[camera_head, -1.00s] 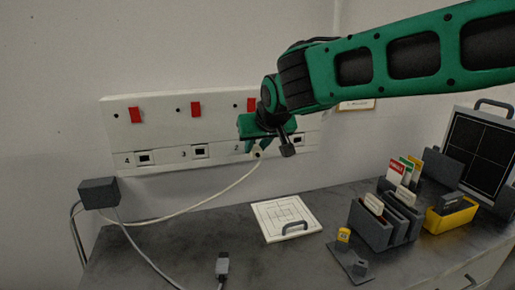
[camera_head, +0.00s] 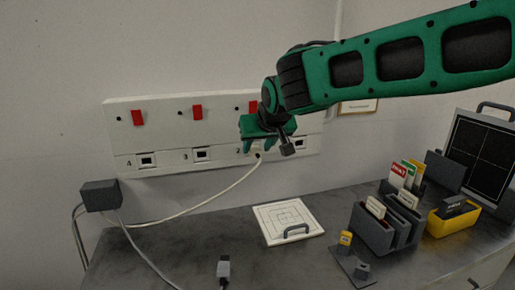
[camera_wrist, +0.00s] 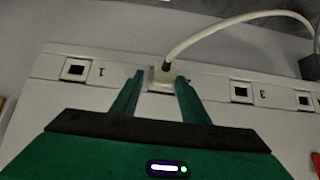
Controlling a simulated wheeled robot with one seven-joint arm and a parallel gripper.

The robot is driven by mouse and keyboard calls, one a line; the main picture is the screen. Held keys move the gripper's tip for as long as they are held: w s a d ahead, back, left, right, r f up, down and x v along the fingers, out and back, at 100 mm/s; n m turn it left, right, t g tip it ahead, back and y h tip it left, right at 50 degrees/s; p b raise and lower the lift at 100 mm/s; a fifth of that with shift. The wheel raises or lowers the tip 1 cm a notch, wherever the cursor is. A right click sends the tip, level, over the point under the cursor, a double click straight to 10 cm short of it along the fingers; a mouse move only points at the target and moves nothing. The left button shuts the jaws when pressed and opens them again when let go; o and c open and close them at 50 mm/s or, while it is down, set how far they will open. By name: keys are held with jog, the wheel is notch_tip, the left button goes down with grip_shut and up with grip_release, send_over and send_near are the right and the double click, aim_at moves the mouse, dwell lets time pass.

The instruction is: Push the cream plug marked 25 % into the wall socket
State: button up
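The cream plug (camera_wrist: 161,78), with its white cable, sits at the socket numbered 2 on the white wall panel, between sockets 1 and 3. In the head view the plug (camera_head: 258,154) shows just below my gripper (camera_head: 257,147). In the wrist view my gripper (camera_wrist: 160,82) has one green finger on each side of the plug, with a small gap visible at the left finger. The fingers look open. The plug covers the socket opening, so its exact depth is hidden. No 25 % mark is readable.
The white wall panel (camera_head: 172,165) has red switches (camera_head: 197,111) above its sockets. The cable runs to a dark grey box (camera_head: 100,195) at left. On the worktop stand a white board (camera_head: 268,228), a grey card rack (camera_head: 372,230) and a yellow bin (camera_head: 440,224). The front middle is mostly clear.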

jog(key=shift+s+a, duration=0.1)
jog(key=shift+a, duration=0.15)
dwell(0.4)
jog(key=v, duration=1)
jog(key=shift+s+r, duration=0.2)
jog(key=shift+r, duration=0.05)
jog(key=shift+d, duration=0.15)
jog(key=s+d+f+m+g+h, duration=0.15)
jog(key=s+d+f, duration=0.25)
jog(key=d, duration=0.6)
jog(key=s+d+f+m+g+h, duration=0.1)
jog(key=s+d+f+m, duration=0.2)
jog(key=d, duration=0.7)
jog(key=s+d+f+m+g+h, duration=0.15)
jog(key=s+d+f, duration=0.35)
jog(key=d, duration=0.5)
jog(key=s+d+f+m+g, duration=0.1)
jog(key=s+d+f, duration=0.2)
jog(key=s, duration=0.3)
jog(key=s+d+f+m+g+y, duration=0.1)
jog(key=s+d+f+g, duration=0.1)
jog(key=s+f, duration=0.2)
jog(key=s+d+f+m+g, duration=0.1)
jog(key=s+d+f, duration=0.2)
jog(key=s, duration=0.7)
jog(key=shift+d+f+m+g+y, duration=0.3)
jog(key=shift+d+y, duration=0.05)
jog(key=shift+y, duration=0.05)
